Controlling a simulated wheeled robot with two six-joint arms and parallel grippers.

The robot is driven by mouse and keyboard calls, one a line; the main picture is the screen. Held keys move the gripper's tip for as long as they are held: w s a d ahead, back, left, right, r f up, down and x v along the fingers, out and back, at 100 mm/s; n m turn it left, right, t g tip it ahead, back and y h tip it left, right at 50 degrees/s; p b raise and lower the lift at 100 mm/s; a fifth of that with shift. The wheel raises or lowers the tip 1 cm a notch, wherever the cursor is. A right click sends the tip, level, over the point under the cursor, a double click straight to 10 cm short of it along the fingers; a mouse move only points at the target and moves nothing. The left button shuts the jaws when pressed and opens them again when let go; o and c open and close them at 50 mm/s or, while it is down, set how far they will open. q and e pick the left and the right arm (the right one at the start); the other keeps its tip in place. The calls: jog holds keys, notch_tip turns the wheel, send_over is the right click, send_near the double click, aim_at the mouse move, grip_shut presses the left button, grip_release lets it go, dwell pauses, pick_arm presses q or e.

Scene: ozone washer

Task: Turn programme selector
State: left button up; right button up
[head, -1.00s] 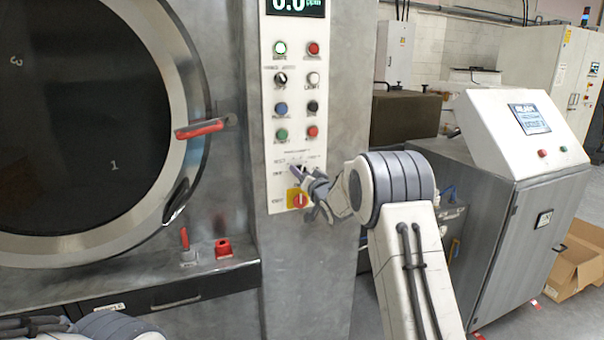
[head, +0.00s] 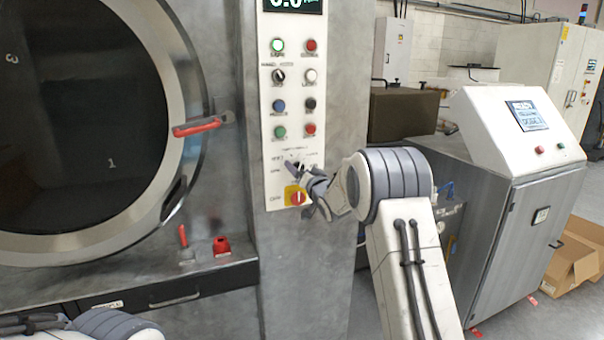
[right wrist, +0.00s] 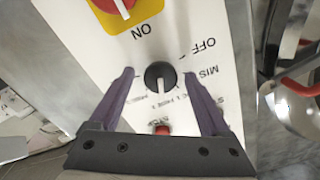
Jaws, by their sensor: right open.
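The programme selector is a round black knob (right wrist: 159,70) with a white mark, on the white control panel (head: 290,150). In the right wrist view it sits between the two purple fingers of my right gripper (right wrist: 159,77). The fingers are open, with one on each side of the knob and a gap to it on both sides. In the head view my right gripper (head: 303,174) is at the lower part of the panel and partly hides the selector. My left gripper is not in view; only part of my left arm shows at the bottom left.
A red switch on a yellow plate (head: 296,197) is close below the selector. Several buttons (head: 279,106) sit above it. The round washer door (head: 85,130) with a red handle (head: 197,127) is to the left. A sloped console (head: 520,135) stands at the right.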

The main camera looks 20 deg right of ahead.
jog(key=s+b, duration=0.3)
jog(key=s, duration=0.7)
jog(key=shift+s+d, duration=0.2)
